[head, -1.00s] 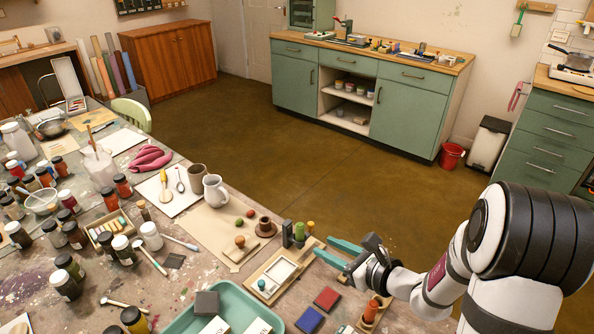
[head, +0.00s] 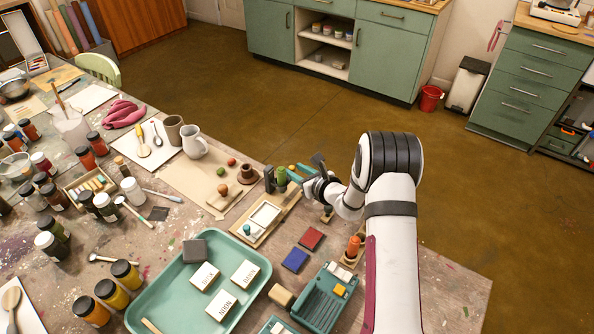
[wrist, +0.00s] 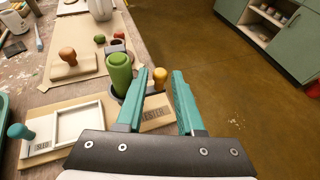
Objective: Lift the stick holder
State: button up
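My gripper (head: 294,173) is over the far right end of a wooden board. In the wrist view its teal fingers (wrist: 160,76) are apart, with nothing held between them. A green rounded cylinder (wrist: 119,74) stands upright on a dark base just left of the left finger; it also shows in the head view (head: 281,176). A yellow knob (wrist: 160,77) shows between the fingertips, beyond a wooden piece lettered TESTER (wrist: 156,113). A dark upright piece (head: 269,179) stands left of the green cylinder. I cannot tell which piece is the stick holder.
The board carries a white shallow tray (wrist: 79,124) and a teal knob (wrist: 21,131). A brown cup (head: 246,172) and a wooden-knobbed block (wrist: 69,62) stand beyond. Red (head: 312,237) and blue (head: 295,260) pads and a teal tray (head: 177,262) lie nearer. The floor right of the table is clear.

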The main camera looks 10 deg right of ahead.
grip_shut()
dwell(1.4)
